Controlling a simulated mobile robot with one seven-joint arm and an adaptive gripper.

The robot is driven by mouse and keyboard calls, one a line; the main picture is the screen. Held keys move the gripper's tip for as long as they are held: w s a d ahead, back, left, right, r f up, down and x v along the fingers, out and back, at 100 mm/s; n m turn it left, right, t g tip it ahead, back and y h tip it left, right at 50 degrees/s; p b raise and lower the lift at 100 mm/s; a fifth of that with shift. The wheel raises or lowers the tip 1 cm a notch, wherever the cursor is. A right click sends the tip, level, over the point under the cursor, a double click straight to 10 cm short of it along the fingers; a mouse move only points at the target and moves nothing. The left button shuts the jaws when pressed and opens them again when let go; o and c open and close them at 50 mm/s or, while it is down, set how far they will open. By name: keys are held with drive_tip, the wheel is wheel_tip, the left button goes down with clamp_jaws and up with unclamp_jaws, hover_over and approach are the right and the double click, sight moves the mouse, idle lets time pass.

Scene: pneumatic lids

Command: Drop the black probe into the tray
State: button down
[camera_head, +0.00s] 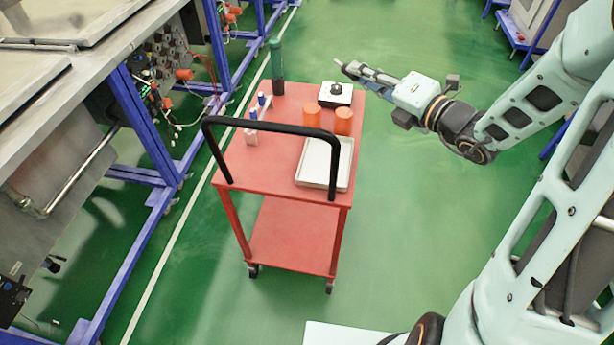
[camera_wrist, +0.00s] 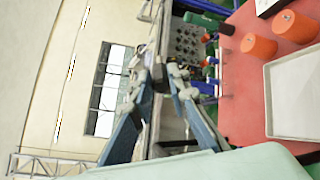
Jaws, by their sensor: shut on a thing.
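My gripper (camera_head: 347,67) is above and to the right of the far end of the red cart, beside the white box with a black knob. In the wrist view my gripper's fingertips (camera_wrist: 165,75) close on a small dark thing, taken to be the black probe (camera_wrist: 158,73); most of it is hidden by the fingers. The pale, shallow tray (camera_head: 323,164) lies empty on the near right part of the cart top, well apart from my gripper. The tray also shows at the right edge of the wrist view (camera_wrist: 295,95).
The red cart (camera_head: 285,200) has a black handle (camera_head: 270,128) at its near end. Blue-framed benches (camera_head: 150,140) line the left.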

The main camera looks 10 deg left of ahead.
wheel_tip(320, 180, down, 4)
drive_tip(key=b, duration=0.3)
drive_tip(key=shift+f, duration=0.1)
drive_tip(key=c, duration=1.8)
unclamp_jaws()
drive_tip(key=shift+o, duration=0.2)
drive_tip(key=shift+d, duration=0.1)
drive_tip(key=v, duration=1.2)
